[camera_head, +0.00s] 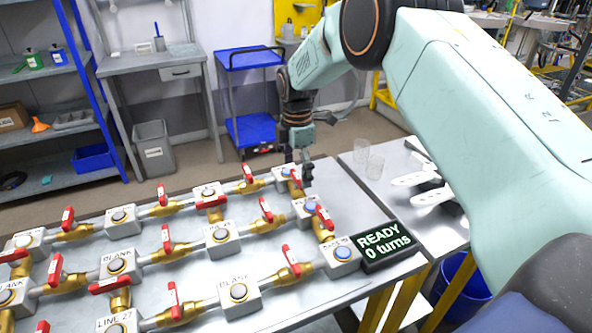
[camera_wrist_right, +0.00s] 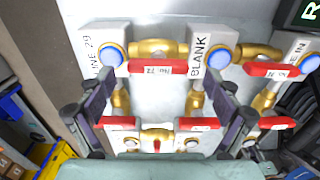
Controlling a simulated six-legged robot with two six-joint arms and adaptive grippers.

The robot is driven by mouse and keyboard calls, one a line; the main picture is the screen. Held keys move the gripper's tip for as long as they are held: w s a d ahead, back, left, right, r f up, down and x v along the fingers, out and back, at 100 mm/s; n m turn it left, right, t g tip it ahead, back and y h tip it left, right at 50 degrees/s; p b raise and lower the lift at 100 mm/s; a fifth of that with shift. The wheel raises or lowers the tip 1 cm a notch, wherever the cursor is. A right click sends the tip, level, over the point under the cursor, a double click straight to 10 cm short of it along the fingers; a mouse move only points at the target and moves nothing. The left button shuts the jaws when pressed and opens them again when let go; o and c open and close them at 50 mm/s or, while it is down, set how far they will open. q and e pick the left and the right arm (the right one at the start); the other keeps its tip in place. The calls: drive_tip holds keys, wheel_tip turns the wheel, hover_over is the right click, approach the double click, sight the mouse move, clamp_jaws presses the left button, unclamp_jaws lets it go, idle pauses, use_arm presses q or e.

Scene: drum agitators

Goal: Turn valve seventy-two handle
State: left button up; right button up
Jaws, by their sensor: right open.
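Red-handled brass valves stand in rows on the bench, joined to white boxes with round buttons. In the wrist view a red handle (camera_wrist_right: 158,68), its label starting "No. 7" with the last digit hard to read, lies between the "LINE 29" box (camera_wrist_right: 96,40) and a "BLANK" box (camera_wrist_right: 213,42). It seems to be the red handle (camera_head: 295,179) at the far right end in the head view. My right gripper (camera_head: 298,166) points down above it. In the wrist view its open fingers (camera_wrist_right: 158,84) are on either side of the handle, with no clear contact visible. My left gripper is out of view.
A black display (camera_head: 384,244) reads "READY 0 turns". Neighbouring red handles (camera_head: 325,217) and boxes crowd the bench. Two clear glasses (camera_head: 367,162) and white items (camera_head: 420,183) are on the side table. A blue cart (camera_head: 250,60) stands behind; floor lies between.

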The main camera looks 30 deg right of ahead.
drive_tip(key=shift+w+f, duration=0.35)
drive_tip(key=shift+f, duration=0.25)
drive_tip(key=shift+s+d+r, duration=0.1)
drive_tip(key=shift+s+d, duration=0.1)
drive_tip(key=shift+s, duration=0.1)
drive_tip(key=shift+s+r, duration=0.1)
drive_tip(key=shift+s, duration=0.05)
drive_tip(key=shift+c, duration=1.1)
drive_tip(key=shift+w+a, duration=0.25)
drive_tip(key=shift+w, duration=0.1)
drive_tip(key=c, duration=0.4)
drive_tip(key=shift+s+d, duration=0.1)
drive_tip(key=shift+d, duration=0.05)
drive_tip(key=c, duration=0.3)
drive_tip(key=shift+c, duration=1.2)
